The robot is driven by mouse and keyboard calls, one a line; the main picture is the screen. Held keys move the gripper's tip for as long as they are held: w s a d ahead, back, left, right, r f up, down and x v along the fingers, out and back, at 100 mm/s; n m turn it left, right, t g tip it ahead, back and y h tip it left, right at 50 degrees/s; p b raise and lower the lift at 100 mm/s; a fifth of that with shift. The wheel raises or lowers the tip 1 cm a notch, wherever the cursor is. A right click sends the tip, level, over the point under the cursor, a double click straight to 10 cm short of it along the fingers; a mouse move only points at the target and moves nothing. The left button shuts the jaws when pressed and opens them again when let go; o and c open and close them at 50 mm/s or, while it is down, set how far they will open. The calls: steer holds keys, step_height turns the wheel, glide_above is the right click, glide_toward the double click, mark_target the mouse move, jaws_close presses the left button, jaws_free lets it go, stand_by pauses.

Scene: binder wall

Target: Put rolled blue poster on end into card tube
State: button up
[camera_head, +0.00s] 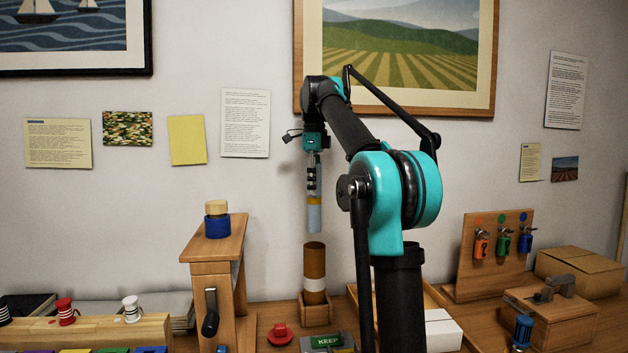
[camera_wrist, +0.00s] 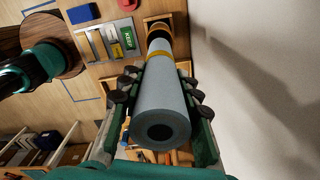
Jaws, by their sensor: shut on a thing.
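The rolled blue poster (camera_head: 314,217), pale blue-grey with a yellow band, hangs upright from my gripper (camera_head: 313,188). In the wrist view the poster (camera_wrist: 162,100) runs between the fingers, its hollow near end facing the camera. My gripper is shut on it. The brown card tube (camera_head: 314,263), with a white band, stands upright in a wooden holder (camera_head: 325,306). In the head view the poster's lower end is just above the tube's open top, with a small gap. In the wrist view the tube is mostly hidden behind the poster's far end.
A wooden stand (camera_head: 213,262) with a blue ring (camera_head: 217,226) on top rises left of the tube. A red knob (camera_head: 280,333) and a KEEP label (camera_head: 326,341) lie in front. A key board (camera_head: 492,255) and boxes stand at the right. The wall is behind.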

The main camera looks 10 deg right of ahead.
mark_target(315, 207)
step_height(315, 207, down, 16)
steer(key=shift+f, duration=0.2)
steer(key=shift+s+f, duration=0.25)
steer(key=shift+f, duration=0.2)
steer(key=shift+s+f, duration=0.2)
steer(key=shift+f, duration=0.25)
jaws_close()
stand_by(0.6)
steer(key=shift+w+f, duration=0.3)
steer(key=o, duration=1.7)
jaws_free()
steer(key=shift+w, duration=0.1)
steer(key=shift+c, duration=0.2)
steer(key=shift+r, duration=0.1)
step_height(315, 207, up, 12)
steer(key=shift+f, duration=0.1)
